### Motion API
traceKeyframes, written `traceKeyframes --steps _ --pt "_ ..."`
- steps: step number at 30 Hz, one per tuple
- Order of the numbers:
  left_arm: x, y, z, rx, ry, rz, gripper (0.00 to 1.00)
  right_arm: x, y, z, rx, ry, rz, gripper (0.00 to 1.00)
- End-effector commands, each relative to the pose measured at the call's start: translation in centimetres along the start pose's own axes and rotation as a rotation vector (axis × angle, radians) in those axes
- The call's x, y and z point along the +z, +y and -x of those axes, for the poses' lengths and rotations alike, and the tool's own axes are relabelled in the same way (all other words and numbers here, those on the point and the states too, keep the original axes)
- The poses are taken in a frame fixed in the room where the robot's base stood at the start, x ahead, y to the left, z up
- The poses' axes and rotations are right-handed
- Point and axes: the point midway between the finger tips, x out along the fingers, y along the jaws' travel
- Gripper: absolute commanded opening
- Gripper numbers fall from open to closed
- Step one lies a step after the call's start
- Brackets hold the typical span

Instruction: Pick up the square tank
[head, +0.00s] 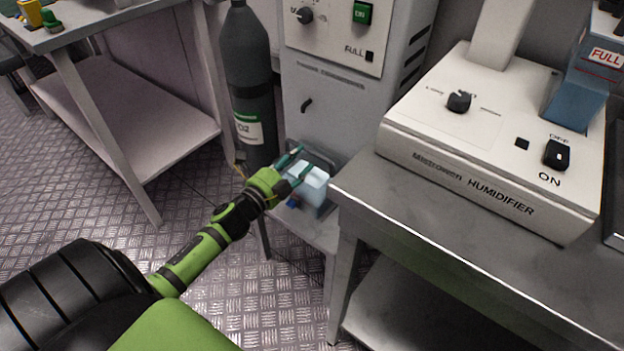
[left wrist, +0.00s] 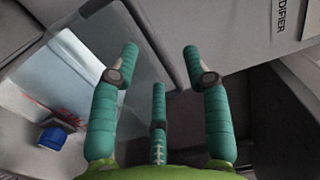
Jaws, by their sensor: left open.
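The square tank (head: 312,188) is a pale blue-white box in the low front recess of the grey machine. In the left wrist view, a pale face with red marks (left wrist: 68,75) and a blue fitting (left wrist: 52,138) appear on the left, behind a finger. My left gripper (head: 300,160) is at the tank's upper left side, its teal fingers spread and partly covering it. In the left wrist view, the gripper (left wrist: 160,62) shows fingers apart with nothing held between them. I cannot tell whether a finger touches the tank. My right gripper is not in view.
The grey machine (head: 330,115) stands behind the tank. A dark gas cylinder (head: 247,75) is left of it. A metal table (head: 470,235) with a humidifier (head: 450,150) stands close on the right. A bench (head: 130,25) is at the left, with open floor (head: 190,215) between.

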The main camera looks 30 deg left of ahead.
Motion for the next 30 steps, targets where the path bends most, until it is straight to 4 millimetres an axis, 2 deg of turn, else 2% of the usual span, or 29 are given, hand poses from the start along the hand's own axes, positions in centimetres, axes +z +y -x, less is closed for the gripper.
traceKeyframes --steps 9,18,19,22,23,30 --pt "0.0 0.6 -4.3 0.0 0.0 0.0 0.48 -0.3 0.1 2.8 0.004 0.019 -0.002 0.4" --pt "0.0 0.5 -4.8 0.002 -0.001 0.002 0.48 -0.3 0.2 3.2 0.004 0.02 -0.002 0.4" --pt "0.0 0.5 -4.8 0.002 -0.001 0.002 0.44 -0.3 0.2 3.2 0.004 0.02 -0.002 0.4" --pt "0.0 0.5 -4.8 0.002 -0.001 0.002 0.04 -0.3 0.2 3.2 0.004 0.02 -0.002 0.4" --pt "0.0 0.5 -4.8 0.002 -0.001 0.002 0.0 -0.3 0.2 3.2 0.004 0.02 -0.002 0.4" --pt "0.0 0.0 -5.0 -0.009 0.002 0.001 0.0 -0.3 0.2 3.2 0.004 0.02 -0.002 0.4"
